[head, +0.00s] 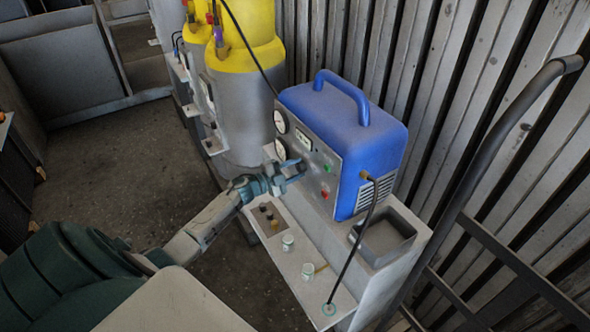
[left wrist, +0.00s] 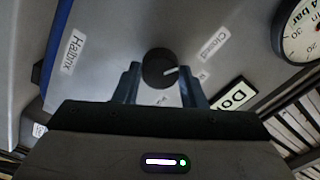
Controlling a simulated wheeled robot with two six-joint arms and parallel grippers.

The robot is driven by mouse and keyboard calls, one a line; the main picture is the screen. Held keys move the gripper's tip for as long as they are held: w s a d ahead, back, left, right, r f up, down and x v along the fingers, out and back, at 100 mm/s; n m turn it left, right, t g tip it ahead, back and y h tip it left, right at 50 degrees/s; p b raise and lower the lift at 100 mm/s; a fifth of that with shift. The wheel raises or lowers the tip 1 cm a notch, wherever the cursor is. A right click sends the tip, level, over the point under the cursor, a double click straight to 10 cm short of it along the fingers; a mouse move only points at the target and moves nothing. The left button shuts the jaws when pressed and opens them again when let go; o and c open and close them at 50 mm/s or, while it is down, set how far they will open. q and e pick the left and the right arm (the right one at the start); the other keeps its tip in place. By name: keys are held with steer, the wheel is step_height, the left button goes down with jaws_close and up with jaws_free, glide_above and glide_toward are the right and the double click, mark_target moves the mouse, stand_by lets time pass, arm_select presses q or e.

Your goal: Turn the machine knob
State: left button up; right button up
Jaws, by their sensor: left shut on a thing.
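The blue machine (head: 350,125) with a grey front panel stands on a white stand. My left gripper (head: 292,172) reaches its front panel from the left; the knob is hidden behind the fingers there. In the left wrist view the round black knob (left wrist: 158,68) sits between the two fingertips of my left gripper (left wrist: 160,76), which is shut on it. The knob's white mark points to the right in that view. A "Closed" label (left wrist: 209,42) is beside the knob; smaller labels are unreadable. My right gripper is not in view.
The panel carries gauges (head: 280,121), a green button (head: 327,168) and a red button (head: 324,193). A cable hangs from the machine's side. A yellow-topped grey tank (head: 240,105) stands left of it. A hand-truck frame (head: 470,190) is at right. Small cups (head: 288,241) stand on the lower shelf.

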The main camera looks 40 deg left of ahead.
arm_select(q)
steer(key=o, duration=1)
steer(key=b+v, duration=0.4)
steer(key=v, duration=0.6)
steer(key=shift+s+a, duration=0.2)
steer(key=shift+s, duration=0.15)
steer(key=shift+f, duration=0.1)
